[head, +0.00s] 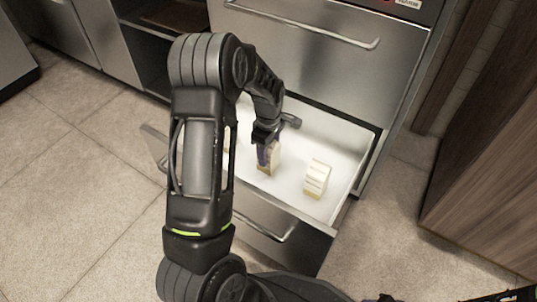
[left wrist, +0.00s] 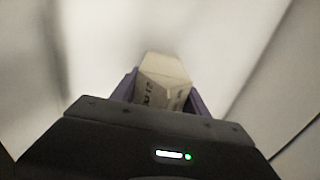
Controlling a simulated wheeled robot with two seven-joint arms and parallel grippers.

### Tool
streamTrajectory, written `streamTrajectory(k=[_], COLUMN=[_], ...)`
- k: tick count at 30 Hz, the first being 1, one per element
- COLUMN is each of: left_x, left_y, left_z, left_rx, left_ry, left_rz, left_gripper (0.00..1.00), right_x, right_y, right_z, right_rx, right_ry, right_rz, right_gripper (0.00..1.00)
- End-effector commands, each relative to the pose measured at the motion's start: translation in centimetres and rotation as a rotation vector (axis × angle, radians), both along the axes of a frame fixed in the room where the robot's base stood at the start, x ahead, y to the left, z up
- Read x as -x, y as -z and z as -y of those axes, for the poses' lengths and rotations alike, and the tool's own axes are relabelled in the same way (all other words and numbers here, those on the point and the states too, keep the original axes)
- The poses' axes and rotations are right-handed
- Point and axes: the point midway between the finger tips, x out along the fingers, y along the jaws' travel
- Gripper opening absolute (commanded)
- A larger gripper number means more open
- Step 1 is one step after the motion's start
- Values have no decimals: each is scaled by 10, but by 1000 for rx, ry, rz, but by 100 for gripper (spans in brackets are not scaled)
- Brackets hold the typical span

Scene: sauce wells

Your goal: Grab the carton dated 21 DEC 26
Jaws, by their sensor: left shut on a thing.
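My left gripper (head: 265,154) reaches down into the open drawer and is shut on a small cream carton (head: 270,165). In the left wrist view the carton (left wrist: 163,80) sits between the two purple fingers of the gripper (left wrist: 163,92). Dark print shows on its face, but only parts such as "17" and "21" seem to show, and I cannot read a whole date. A second cream carton (head: 317,179) stands upright in the drawer to the right, apart from the gripper; its print is too small to read. My right gripper is not clearly in view.
The white-lined drawer (head: 345,150) is pulled out of a steel cabinet (head: 310,65). A sliver of another pale thing shows behind my arm at the drawer's left. A wooden panel (head: 490,190) stands at the right. Tiled floor (head: 80,180) is clear at the left.

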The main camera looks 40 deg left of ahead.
Motion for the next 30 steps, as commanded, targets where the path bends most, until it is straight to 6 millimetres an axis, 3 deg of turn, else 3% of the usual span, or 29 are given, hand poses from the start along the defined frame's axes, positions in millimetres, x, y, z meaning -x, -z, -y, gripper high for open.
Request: streamTrajectory(k=[9,23,30], left_x=[0,-1,-1], left_y=[0,-3,-33], left_z=[0,0,0], left_rx=[0,0,0], left_ry=[0,0,0], left_rz=[0,2,4], left_gripper=[0,0,0], right_x=[0,0,2], right_y=[0,-2,-16], right_z=[0,0,0], right_rx=[0,0,2], right_ry=[0,0,-3], right_rz=[0,0,-3], right_gripper=[36,36,36])
